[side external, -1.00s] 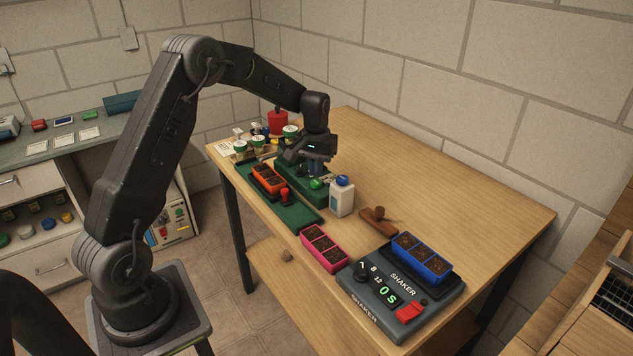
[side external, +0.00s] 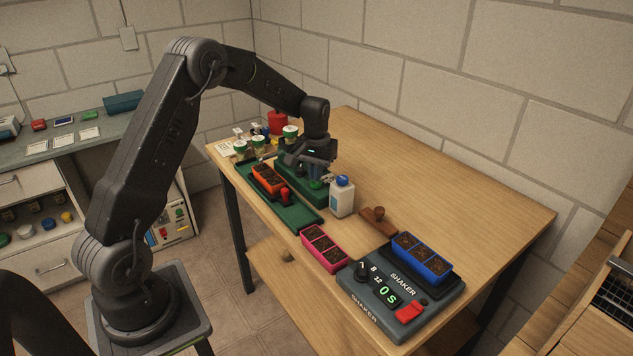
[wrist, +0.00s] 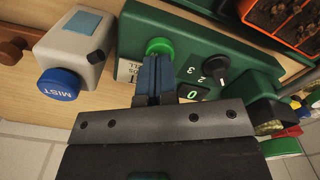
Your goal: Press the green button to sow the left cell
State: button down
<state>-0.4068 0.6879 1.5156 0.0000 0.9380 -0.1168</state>
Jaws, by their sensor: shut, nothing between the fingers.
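The green button (wrist: 159,46) sits on the dark green seeder box (wrist: 215,48), beside a black dial marked 2 and 3 and a display reading 0. My gripper (wrist: 156,62) is shut and empty. Its blue fingertips are at the button's near edge in the wrist view; I cannot tell whether they touch it. In the side view my gripper (side external: 317,180) hangs low over the front of the box and hides most of the button. An orange three-cell tray (side external: 268,180) with dark soil stands beside the box; it also shows in the wrist view (wrist: 272,38).
A white MIST bottle (side external: 341,198) with a blue cap stands close to the box's front. The table's right side is clear.

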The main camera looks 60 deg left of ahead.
jog(key=shift+f, duration=0.75)
jog(key=shift+r, duration=3.8)
